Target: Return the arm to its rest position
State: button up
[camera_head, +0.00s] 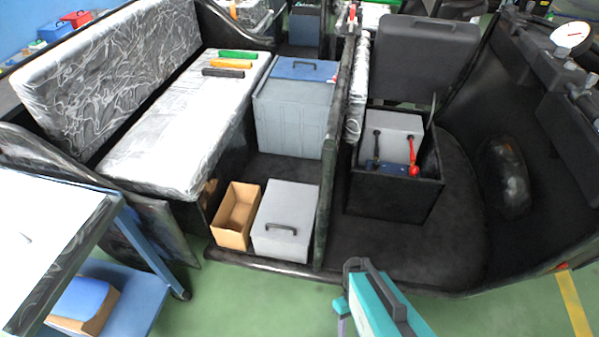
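Part of my arm, teal and dark grey, shows at the bottom edge, right of centre, above the green floor in front of the vehicle's open side. I cannot make out any gripper fingers in this view. No held object shows. The arm part appears apart from the things in the vehicle.
An open vehicle holds a grey lidded box (285,222), an open cardboard box (237,215), a larger blue-lidded bin (295,110) and a black battery box (395,195). Coloured bars lie on the plastic-wrapped seat (165,140). A blue-framed table (50,215) stands at left.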

jog(key=m, duration=0.5)
jog(key=shift+w+d+r+t, duration=0.1)
jog(key=shift+w+t, duration=0.2)
